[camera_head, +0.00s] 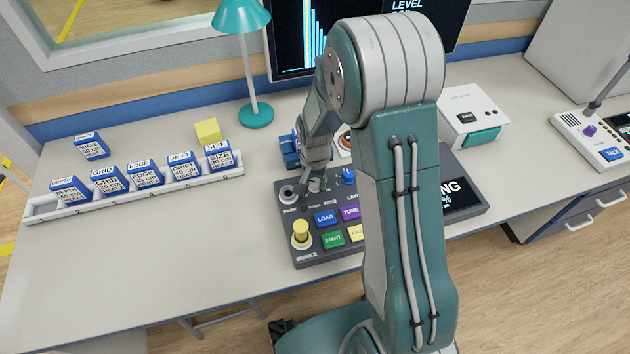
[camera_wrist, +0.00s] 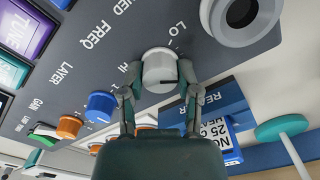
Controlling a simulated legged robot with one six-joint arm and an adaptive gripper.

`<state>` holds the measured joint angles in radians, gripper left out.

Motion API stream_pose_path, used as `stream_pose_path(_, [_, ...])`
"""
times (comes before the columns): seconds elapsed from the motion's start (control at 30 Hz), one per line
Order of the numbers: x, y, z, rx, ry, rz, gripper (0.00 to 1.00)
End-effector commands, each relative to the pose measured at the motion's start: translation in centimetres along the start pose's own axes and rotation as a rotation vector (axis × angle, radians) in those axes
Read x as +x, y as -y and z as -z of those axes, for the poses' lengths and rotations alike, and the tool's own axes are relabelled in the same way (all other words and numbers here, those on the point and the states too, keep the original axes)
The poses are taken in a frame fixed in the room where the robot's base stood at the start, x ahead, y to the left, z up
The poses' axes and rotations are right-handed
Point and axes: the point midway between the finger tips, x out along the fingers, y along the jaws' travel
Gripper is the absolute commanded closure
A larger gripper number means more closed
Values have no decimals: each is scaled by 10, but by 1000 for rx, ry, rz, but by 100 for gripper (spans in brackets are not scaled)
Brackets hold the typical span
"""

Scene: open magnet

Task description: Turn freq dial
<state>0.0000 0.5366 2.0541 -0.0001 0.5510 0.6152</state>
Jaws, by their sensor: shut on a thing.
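The freq dial is a light grey round knob (camera_wrist: 160,72) on a dark console (camera_wrist: 75,75); in the wrist view it sits between HI and LO marks, near the word FREQ. A dark pointer line shows on its lower right side. My gripper (camera_wrist: 158,88) is shut on the dial, one finger on each side. In the head view my gripper (camera_head: 318,180) points down onto the console's upper left part, and it mostly hides the dial there.
A round grey socket (camera_wrist: 242,18) lies close to the dial. A blue knob (camera_head: 348,177), coloured buttons such as LOAD (camera_head: 325,218), and a yellow plunger (camera_head: 301,232) share the console. A rack (camera_head: 140,193) of blue boxes and a teal lamp (camera_head: 256,115) stand left and behind.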

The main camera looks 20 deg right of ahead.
Motion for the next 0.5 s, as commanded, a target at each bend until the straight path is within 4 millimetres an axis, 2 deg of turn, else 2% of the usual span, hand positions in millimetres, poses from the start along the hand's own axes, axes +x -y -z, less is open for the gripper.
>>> stream_pose_path(0.2, [1, 0, 0, 0, -1, 1, 100])
stream_pose_path(0.23, [1, 0, 0, 0, -1, 1, 48])
stream_pose_path(0.3, [1, 0, 0, 0, 0, 1, 23])
stream_pose_path(0.5, [1, 0, 0, 1, 0, 0, 23])
